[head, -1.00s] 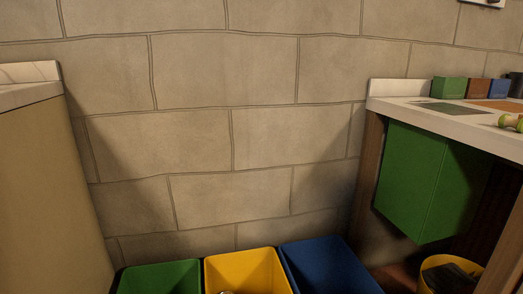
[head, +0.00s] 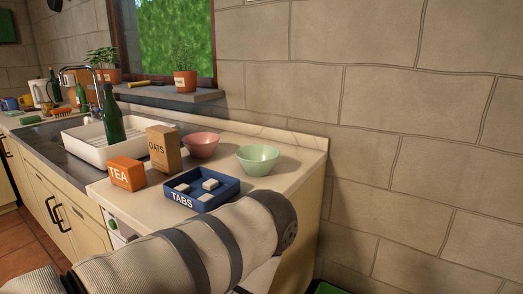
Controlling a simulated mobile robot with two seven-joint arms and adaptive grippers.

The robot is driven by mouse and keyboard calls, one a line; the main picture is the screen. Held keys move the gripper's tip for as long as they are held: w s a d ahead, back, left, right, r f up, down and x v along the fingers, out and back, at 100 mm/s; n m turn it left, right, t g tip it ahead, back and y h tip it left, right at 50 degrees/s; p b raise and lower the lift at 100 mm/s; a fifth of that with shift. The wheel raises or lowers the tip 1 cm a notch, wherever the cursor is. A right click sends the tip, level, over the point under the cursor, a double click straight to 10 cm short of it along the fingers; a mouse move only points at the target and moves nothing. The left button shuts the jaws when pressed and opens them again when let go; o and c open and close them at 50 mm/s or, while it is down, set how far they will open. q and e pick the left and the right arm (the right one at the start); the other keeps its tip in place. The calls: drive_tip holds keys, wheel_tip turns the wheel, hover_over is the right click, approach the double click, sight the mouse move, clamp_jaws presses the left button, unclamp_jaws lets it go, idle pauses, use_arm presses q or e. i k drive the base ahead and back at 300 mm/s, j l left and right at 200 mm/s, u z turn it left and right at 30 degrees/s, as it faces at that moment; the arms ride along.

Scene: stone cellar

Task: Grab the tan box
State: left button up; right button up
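The tan box (head: 164,149), marked OATS, stands upright on the counter (head: 268,202). An orange box (head: 126,174) marked TEA stands in front of it to the left. A pink bowl (head: 201,146) is just to its right. A blue tray (head: 201,190) marked TABS, holding several white blocks, lies in front of it to the right. A pale arm of mine crosses the lower middle of the head view, in front of the counter. Neither gripper can be seen.
A green bowl (head: 258,158) stands near the counter's right end. Behind the tan box are a white basin (head: 88,143) and a green bottle (head: 113,118). A window sill (head: 172,94) with potted plants is above. A bare stone wall fills the right.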

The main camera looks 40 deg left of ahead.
sight(163, 143)
drive_tip(key=u, duration=2.1)
